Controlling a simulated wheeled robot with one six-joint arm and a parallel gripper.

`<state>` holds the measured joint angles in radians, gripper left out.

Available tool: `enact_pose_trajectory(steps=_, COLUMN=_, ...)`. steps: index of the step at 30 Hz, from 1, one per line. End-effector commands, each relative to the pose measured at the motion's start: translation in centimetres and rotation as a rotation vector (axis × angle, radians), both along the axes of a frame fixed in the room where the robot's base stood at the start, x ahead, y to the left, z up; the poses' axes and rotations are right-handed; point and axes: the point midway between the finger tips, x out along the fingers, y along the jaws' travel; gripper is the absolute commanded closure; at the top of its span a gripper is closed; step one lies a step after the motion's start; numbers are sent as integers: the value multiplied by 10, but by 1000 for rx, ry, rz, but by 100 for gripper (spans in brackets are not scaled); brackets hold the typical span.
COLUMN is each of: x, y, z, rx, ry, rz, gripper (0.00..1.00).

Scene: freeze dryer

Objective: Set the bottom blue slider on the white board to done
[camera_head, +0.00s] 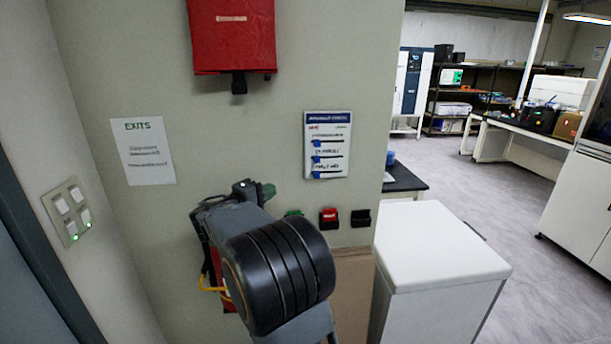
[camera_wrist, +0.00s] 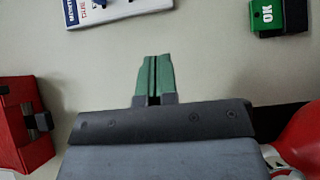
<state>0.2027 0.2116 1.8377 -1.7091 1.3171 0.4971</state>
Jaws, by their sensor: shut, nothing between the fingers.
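The white board (camera_head: 341,136) hangs on the wall in the head view, with a blue header and several blue sliders along its left side. The bottom blue slider (camera_head: 316,175) is at its lower left; its label is too small to read. My gripper (camera_head: 268,191) is left of and a little below the board. In the wrist view my gripper (camera_wrist: 153,58) has its green fingers together, with nothing between them. Only an edge of the white board (camera_wrist: 125,9) shows there, at the top left, apart from the fingers. I cannot make out the bottom slider there.
A green OK tag (camera_wrist: 265,14) is in a holder at the upper right of the wrist view. A red tag (camera_head: 328,214) and black holder (camera_head: 361,218) are below the board. A red wall case (camera_head: 232,35) hangs above. A white cabinet (camera_head: 440,250) stands right.

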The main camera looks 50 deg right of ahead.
Motion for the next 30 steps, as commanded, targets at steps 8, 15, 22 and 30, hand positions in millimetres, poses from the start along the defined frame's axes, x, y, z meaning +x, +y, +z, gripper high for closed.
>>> enact_pose_trajectory(steps=8, x=0, y=-3, z=0, rx=2, ry=1, rz=-1, gripper=100)
enact_pose_trajectory(steps=15, x=2, y=-34, z=2, rx=3, ry=3, rz=-5, gripper=100)
enact_pose_trajectory(steps=22, x=5, y=-78, z=2, rx=4, ry=2, rz=-4, gripper=100)
enact_pose_trajectory(steps=30, x=-5, y=-115, z=3, rx=4, ry=2, rz=-3, gripper=100)
